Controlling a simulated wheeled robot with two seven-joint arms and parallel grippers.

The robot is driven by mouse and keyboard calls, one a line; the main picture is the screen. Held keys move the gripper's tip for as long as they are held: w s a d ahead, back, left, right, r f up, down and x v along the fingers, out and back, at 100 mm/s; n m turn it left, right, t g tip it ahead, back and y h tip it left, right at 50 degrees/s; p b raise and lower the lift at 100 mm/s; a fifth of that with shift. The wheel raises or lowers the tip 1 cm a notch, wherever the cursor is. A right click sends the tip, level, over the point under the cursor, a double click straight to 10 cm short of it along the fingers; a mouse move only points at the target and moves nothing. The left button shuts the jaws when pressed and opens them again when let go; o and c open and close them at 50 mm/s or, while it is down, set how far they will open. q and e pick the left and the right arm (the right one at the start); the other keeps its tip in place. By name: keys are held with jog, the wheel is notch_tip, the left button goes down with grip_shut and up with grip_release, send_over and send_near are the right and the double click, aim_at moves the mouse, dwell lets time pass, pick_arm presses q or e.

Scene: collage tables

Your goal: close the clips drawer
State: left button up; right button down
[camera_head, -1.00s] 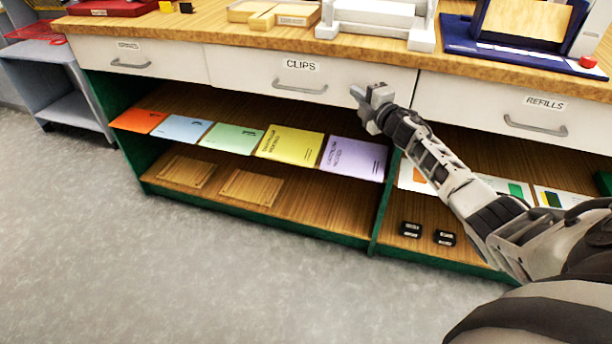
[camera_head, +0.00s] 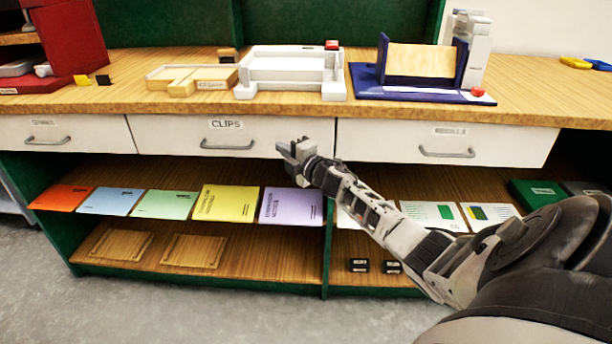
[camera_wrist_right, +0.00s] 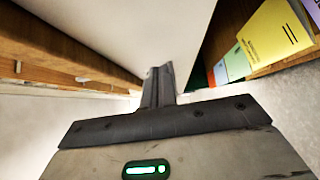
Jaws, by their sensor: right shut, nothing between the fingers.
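The clips drawer (camera_head: 272,143) has a white front with a "CLIPS" label and a grey bar handle (camera_head: 227,145). In the head view its front looks about level with the drawers on either side. My right gripper (camera_head: 286,150) is shut and empty at the right part of this drawer's front, right of the handle. I cannot tell whether it touches the front. In the right wrist view the shut fingers (camera_wrist_right: 158,78) point at a white surface (camera_wrist_right: 150,30), likely the drawer front. My left gripper is not in view.
The refills drawer (camera_head: 497,143) is at the right and another drawer (camera_head: 70,133) at the left. The wooden counter (camera_head: 130,62) above holds trays and a blue stand (camera_head: 420,96). The shelf below holds coloured booklets (camera_head: 225,203).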

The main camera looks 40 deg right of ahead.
pick_arm(q)
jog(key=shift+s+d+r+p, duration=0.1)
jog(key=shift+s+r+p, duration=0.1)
jog(key=shift+p, duration=0.25)
pick_arm(e)
jog(key=s+a, duration=0.1)
jog(key=s, duration=0.9)
jog(key=shift+s+a, duration=0.25)
jog(key=shift+s, duration=0.15)
jog(key=shift+f, duration=0.1)
